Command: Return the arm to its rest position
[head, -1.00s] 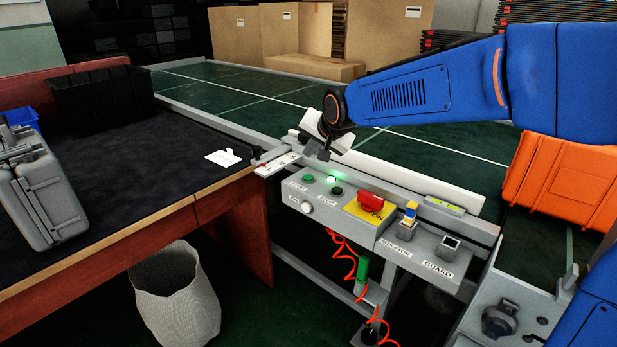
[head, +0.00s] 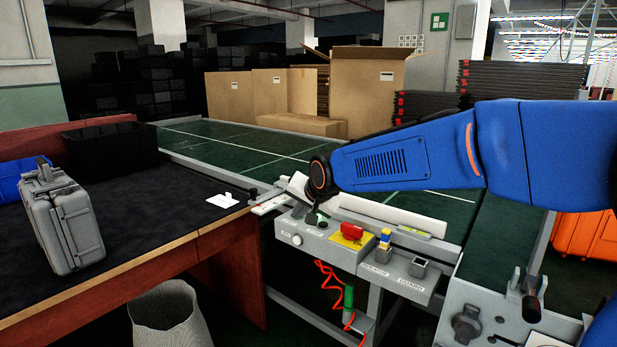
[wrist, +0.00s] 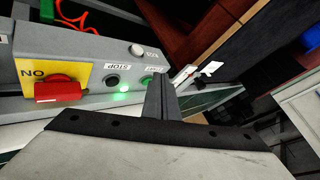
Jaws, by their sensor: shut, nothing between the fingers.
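My blue arm reaches in from the right in the head view, and my gripper (head: 313,218) points down at the button end of the grey control panel (head: 325,250). In the wrist view my gripper (wrist: 158,92) is shut and empty, its fingers beside the start and stop buttons. A green light (wrist: 124,88) glows between the black stop button (wrist: 112,80) and the green start button (wrist: 147,80). I cannot tell whether the fingertips touch the panel. The red switch (wrist: 60,92) on its yellow plate is close by.
The green conveyor (head: 235,140) runs behind the panel. A desk (head: 150,215) at left holds a grey case (head: 65,225) and a black bin (head: 110,148). A waste basket (head: 168,320) stands below. An orange case (head: 585,235) is at right.

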